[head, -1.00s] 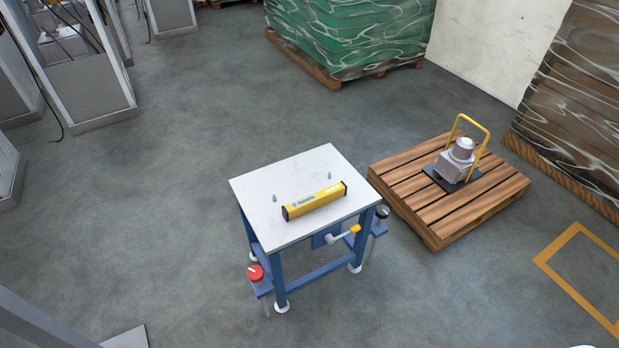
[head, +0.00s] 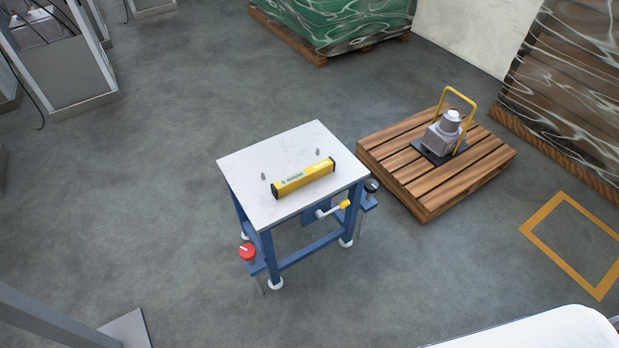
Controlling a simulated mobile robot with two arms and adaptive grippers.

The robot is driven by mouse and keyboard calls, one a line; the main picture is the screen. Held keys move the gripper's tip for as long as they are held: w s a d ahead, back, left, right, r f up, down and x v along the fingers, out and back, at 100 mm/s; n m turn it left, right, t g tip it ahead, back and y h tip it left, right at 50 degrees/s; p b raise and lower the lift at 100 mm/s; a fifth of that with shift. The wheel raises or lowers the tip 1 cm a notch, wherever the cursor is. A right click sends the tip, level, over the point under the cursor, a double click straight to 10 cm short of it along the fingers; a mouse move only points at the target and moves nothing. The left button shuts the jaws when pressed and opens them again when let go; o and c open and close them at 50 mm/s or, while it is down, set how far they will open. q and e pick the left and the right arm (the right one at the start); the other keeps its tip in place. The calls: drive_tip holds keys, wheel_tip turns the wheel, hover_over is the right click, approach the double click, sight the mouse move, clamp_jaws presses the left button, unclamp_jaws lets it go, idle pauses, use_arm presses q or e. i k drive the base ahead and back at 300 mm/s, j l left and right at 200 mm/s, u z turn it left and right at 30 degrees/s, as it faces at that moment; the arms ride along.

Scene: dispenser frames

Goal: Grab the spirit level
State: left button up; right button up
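The spirit level (head: 303,178) is a yellow bar with black ends and dark lettering. It lies on the white top of a small blue-legged table (head: 262,152), near the edge that faces me, tilted up to the right in the picture. Two small grey pegs stand on the top, on the level's far side. Nothing touches the level from above. Neither of my grippers shows in the head view.
The table carries a red knob (head: 248,252), a black knob (head: 372,186) and a yellow-tipped lever (head: 343,205) at its sides. A pallet (head: 433,190) bearing a grey machine (head: 444,133) stands to the right. Wrapped pallet loads stand behind. Floor left of the table is open.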

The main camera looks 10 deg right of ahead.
sight(280, 188)
drive_tip(key=i+j+z, duration=0.1)
drive_tip(key=z, duration=0.35)
drive_tip(key=j+z, duration=0.1)
drive_tip(key=z, duration=0.3)
drive_tip(key=i+j+z, duration=0.1)
drive_tip(key=z, duration=0.35)
drive_tip(key=j+z, duration=0.2)
drive_tip(key=j, duration=0.35)
drive_tip(key=i+j+z, duration=0.1)
drive_tip(key=j+z, duration=0.15)
drive_tip(key=j, duration=0.35)
drive_tip(key=j+z, duration=0.2)
drive_tip(key=j, duration=0.35)
drive_tip(key=k+j+z, duration=0.1)
drive_tip(key=j+z, duration=0.15)
drive_tip(key=j, duration=0.35)
drive_tip(key=k+j+z, duration=0.2)
drive_tip(key=j, duration=0.35)
drive_tip(key=i, duration=0.05)
